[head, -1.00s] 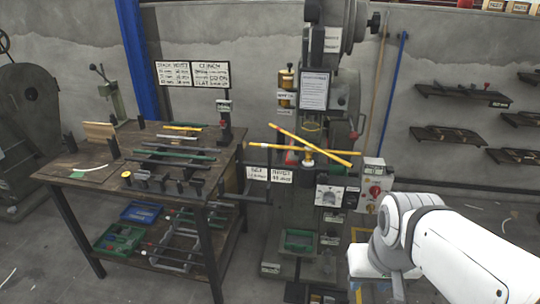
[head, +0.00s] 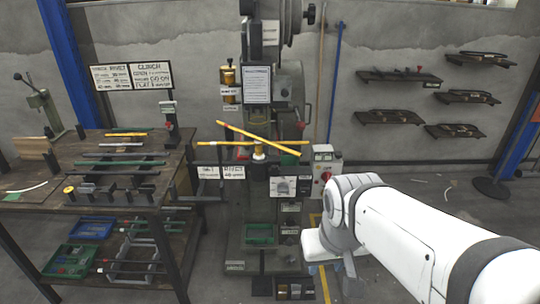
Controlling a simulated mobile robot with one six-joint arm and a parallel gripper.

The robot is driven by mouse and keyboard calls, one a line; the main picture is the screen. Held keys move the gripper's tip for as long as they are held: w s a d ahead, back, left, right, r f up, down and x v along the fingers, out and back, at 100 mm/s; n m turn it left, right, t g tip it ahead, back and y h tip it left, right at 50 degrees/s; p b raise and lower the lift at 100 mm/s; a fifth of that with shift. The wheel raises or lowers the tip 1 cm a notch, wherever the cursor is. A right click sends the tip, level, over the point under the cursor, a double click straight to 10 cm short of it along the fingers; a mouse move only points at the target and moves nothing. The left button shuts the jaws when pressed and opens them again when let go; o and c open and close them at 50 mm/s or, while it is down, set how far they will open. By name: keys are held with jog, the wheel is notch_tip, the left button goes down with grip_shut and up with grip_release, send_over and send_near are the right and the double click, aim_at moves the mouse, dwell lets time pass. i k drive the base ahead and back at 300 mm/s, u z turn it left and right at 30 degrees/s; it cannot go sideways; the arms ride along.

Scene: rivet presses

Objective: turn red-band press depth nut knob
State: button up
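A tall grey press (head: 289,95) stands in the middle of the head view. A brass cylinder (head: 228,76) is on its left side and a white notice (head: 257,85) is on its front. Two crossed yellow bars (head: 262,138) lie in front of it at working height. I cannot make out a red band or the depth nut knob at this size. My white arm (head: 410,235) reaches in from the lower right, its elbow to the right of the press and nearer to me. My gripper's fingers do not show.
A workbench (head: 60,200) with bars on top and trays below stands at left. A control box with a red knob (head: 326,175) is right of the press. Wall shelves (head: 398,77) hang at right. Open floor (head: 440,190) lies below them.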

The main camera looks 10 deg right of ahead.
aim_at(282, 187)
jog(key=z, duration=1.65)
jog(key=k, duration=0.8)
jog(key=u, duration=0.85)
jog(key=i, duration=1)
jog(key=u, duration=0.05)
